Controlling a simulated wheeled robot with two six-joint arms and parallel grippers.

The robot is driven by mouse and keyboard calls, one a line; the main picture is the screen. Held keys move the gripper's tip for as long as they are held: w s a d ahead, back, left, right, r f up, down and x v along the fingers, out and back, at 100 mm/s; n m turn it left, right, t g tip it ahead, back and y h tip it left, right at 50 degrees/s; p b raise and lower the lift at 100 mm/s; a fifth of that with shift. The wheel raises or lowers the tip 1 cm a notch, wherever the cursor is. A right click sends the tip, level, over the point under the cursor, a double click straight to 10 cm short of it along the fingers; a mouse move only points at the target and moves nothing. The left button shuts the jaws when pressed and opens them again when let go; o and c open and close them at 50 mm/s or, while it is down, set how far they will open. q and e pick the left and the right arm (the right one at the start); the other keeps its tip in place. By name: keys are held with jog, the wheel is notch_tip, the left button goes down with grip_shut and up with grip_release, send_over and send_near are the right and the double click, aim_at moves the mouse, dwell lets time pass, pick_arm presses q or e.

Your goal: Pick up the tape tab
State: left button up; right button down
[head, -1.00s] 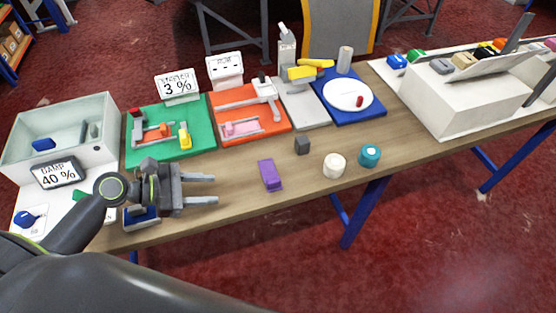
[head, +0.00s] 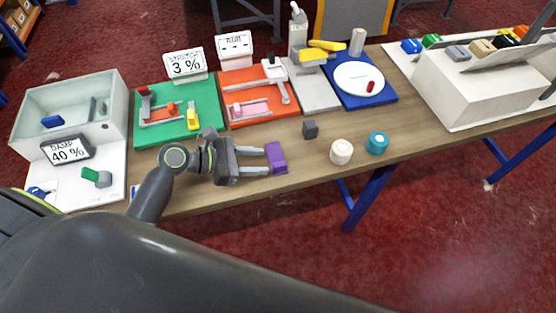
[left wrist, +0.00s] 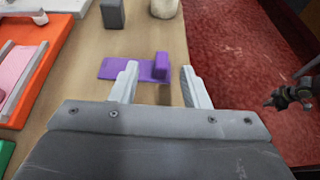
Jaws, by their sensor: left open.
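The purple piece (head: 277,157), which I take for the tape tab, lies on the wooden table near its front edge. In the left wrist view the purple piece (left wrist: 160,66) has a flat strip and a raised block at one end. My left gripper (head: 266,159) is open, its fingertips close to the purple piece. In the left wrist view the left gripper's fingers (left wrist: 158,78) stand apart on either side of the raised block's line. Contact cannot be told. A dark arm end (left wrist: 290,95), probably my right gripper, shows at the right; its jaws are unclear.
A dark grey block (head: 310,129), a white roll (head: 342,152) and a teal roll (head: 377,143) stand to the right. Behind lie a green mat (head: 205,100) and an orange mat (head: 240,83) with fixtures. A pale bin (head: 115,110) stands at left.

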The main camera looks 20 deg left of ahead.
aim_at(276, 164)
pick_arm(q)
jog(key=shift+s+f+p+x, duration=0.1)
jog(key=shift+f+p+x, duration=0.05)
jog(key=shift+x, duration=1.05)
jog(key=shift+s+f+p+x, duration=0.1)
jog(key=shift+p+x, duration=0.05)
jog(key=shift+x, duration=1.05)
jog(key=shift+s+f+p+x, duration=0.1)
jog(key=shift+f+p+x, duration=0.05)
jog(key=shift+x, duration=1.1)
jog(key=shift+a, duration=0.1)
jog(key=shift+c, duration=0.4)
grip_shut()
